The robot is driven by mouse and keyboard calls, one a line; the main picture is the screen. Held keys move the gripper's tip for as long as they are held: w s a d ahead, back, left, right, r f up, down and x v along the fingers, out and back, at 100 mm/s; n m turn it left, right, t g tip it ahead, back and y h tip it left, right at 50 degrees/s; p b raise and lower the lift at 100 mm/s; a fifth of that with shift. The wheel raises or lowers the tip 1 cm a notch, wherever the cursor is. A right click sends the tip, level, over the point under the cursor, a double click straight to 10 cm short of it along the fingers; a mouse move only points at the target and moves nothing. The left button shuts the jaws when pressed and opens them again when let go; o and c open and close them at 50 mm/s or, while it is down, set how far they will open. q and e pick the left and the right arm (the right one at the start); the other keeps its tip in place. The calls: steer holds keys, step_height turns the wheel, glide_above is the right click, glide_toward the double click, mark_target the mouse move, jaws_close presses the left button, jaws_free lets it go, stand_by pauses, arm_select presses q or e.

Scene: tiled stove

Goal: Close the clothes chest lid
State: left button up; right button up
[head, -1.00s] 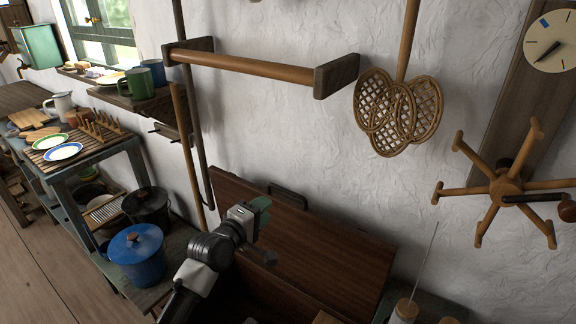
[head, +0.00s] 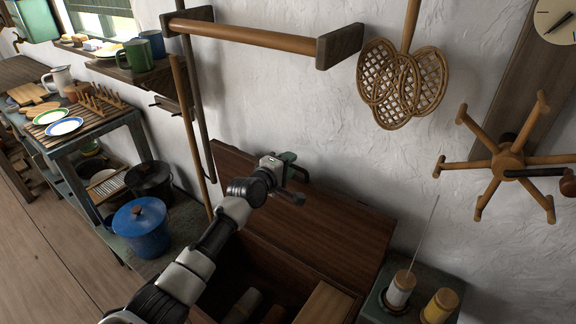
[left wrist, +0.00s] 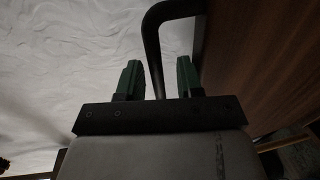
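The clothes chest lid (head: 335,222) is a dark brown wooden panel, raised and leaning back toward the white wall. It also fills the right side of the left wrist view (left wrist: 262,55). A dark bar handle (left wrist: 152,45) stands out from the lid. My left gripper (head: 287,176) is at the lid's upper edge by the handle. In the left wrist view its green fingers (left wrist: 158,80) are spread, with the handle bar between them and gaps visible beside it. The chest's open inside (head: 225,283) shows below, partly hidden by my left arm. My right gripper is not in view.
A blue pot (head: 141,228) stands on the low bench left of the chest. A wooden pole (head: 187,130) leans near the lid's left end. A small table (head: 375,306) with jars stands at the right. A wall rail (head: 245,36) hangs above.

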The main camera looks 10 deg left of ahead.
arm_select(q)
jaws_close()
stand_by(0.4)
